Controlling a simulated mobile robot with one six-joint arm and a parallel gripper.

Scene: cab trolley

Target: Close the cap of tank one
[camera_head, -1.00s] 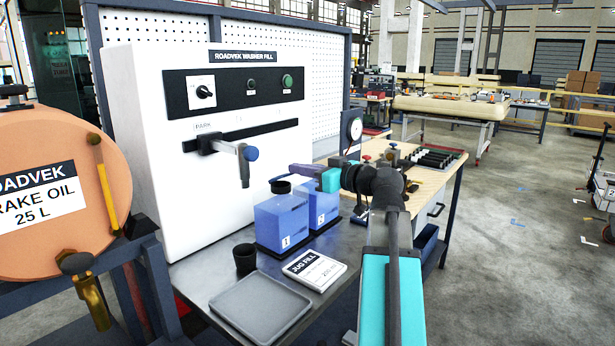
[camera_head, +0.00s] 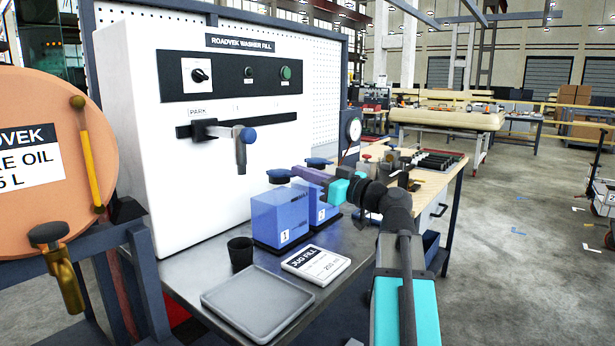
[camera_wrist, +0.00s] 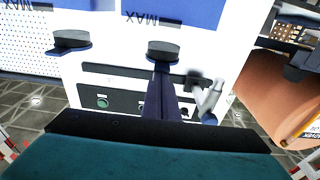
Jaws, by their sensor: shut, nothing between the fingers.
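Tank one (camera_head: 278,218) is a blue box marked 1 on the metal bench. Its dark blue cap (camera_head: 280,176) lies across the neck, roughly level; I cannot tell whether it is fully seated. In the wrist view, which is upside down, the cap (camera_wrist: 163,50) is at top centre. My gripper (camera_head: 298,172) is shut and empty, its fingertips close beside the cap. The fingers (camera_wrist: 163,72) appear to meet the cap's edge in the wrist view; contact is uncertain. Tank two (camera_head: 323,212) stands just behind right, with its cap (camera_head: 317,163) on.
A black cup (camera_head: 240,252), a grey tray (camera_head: 257,303) and a jug fill card (camera_head: 316,264) are in front of the tanks. The white washer fill cabinet (camera_head: 200,130) with its spout lever (camera_head: 242,150) stands behind. An orange drum (camera_head: 50,215) is at left.

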